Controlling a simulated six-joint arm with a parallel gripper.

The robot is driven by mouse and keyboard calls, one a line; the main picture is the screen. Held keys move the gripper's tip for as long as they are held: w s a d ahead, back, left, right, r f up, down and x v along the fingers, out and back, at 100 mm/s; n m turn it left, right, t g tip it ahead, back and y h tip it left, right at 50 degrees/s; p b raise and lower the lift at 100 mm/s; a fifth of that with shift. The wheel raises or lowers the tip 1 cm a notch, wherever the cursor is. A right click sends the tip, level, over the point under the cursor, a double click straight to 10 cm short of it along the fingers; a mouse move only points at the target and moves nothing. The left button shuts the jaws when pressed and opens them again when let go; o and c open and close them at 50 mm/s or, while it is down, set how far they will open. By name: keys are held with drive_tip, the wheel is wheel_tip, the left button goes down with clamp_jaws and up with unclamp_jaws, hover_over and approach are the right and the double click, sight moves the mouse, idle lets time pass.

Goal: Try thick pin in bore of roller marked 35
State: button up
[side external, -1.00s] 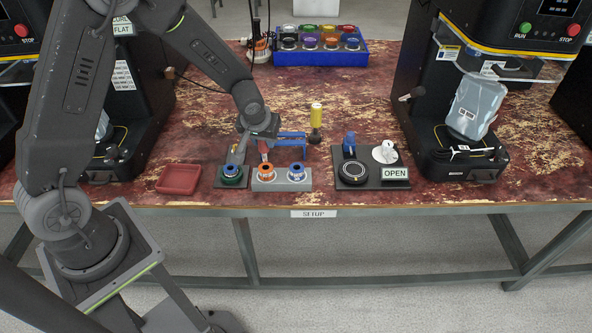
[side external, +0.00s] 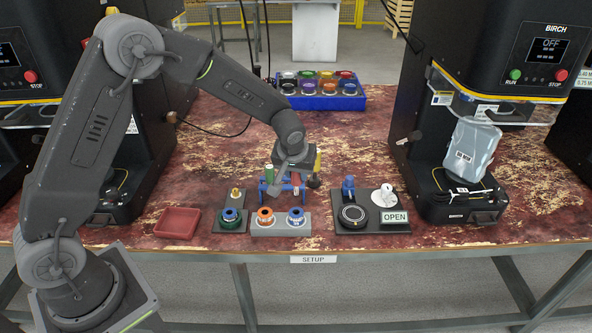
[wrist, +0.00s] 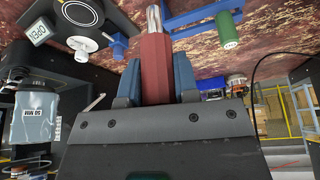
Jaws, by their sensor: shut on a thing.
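In the wrist view my gripper (wrist: 157,78) is shut with its blue fingers on the red handle of a pin (wrist: 155,60), whose bright metal tip points away from the gripper. In the side view my gripper (side external: 284,188) is at the blue pin rack (side external: 268,188), behind the rollers, and largely hides the held pin. A green-handled pin (wrist: 228,30) is at the blue rack. An orange-centred roller (side external: 265,217) and a blue-centred roller (side external: 296,217) stand on a grey block. Roller markings are too small to read.
A red tray (side external: 178,222) lies left of the rollers. A dark fixture plate with an OPEN sign (side external: 395,217) is to their right. A blue crate (side external: 325,102) of coloured rollers stands behind. Black machines flank the work area.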

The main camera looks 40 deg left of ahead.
drive_tip(key=shift+f, duration=3.05)
drive_tip(key=shift+f, duration=0.4)
drive_tip(key=shift+r, duration=0.1)
drive_tip(key=shift+r, duration=2.45)
wheel_tip(320, 180, up, 2)
drive_tip(key=shift+r, duration=0.1)
drive_tip(key=shift+f, duration=3.25)
